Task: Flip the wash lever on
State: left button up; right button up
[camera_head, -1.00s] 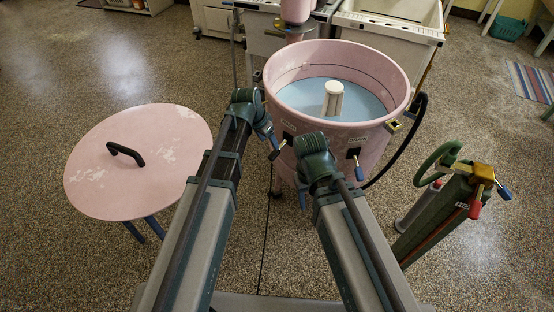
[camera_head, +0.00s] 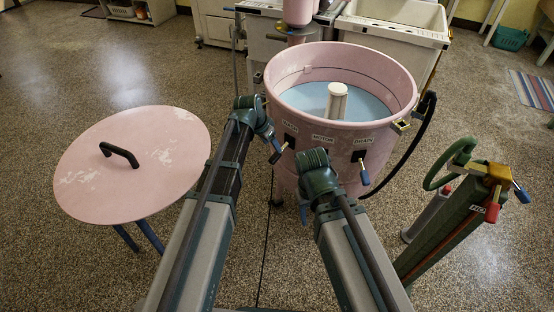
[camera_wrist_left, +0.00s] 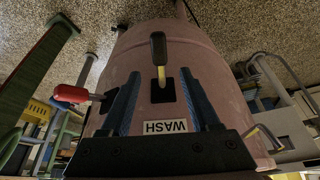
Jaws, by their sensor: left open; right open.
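The pink washer tub (camera_head: 330,160) stands ahead, with WASH, MOTOR and DRAIN labels on its front. The wash lever (camera_head: 278,153) is at the left of this front and slants downward. In the left wrist view the wash lever (camera_wrist_left: 158,55), with a dark handle and brass shaft, shows between the fingers, above the upside-down WASH label (camera_wrist_left: 166,127). My left gripper (camera_wrist_left: 158,80) is open around the lever's line; contact cannot be told. In the head view it (camera_head: 267,133) is beside the lever. My right gripper (camera_head: 313,165) is in front of the tub, its fingers mostly hidden.
The drain lever (camera_head: 363,172) has a blue handle. A red-handled lever (camera_wrist_left: 72,94) is beside the left finger. A round pink lid on a stand (camera_head: 85,190) is at left. A green post with levers (camera_head: 450,220) is at right. A black hose (camera_head: 415,140) curves beside the tub.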

pick_arm(q)
jog(key=b+x, duration=0.6)
jog(key=x, duration=0.2)
jog(key=shift+f, duration=0.1)
grip_shut()
dwell(1.2)
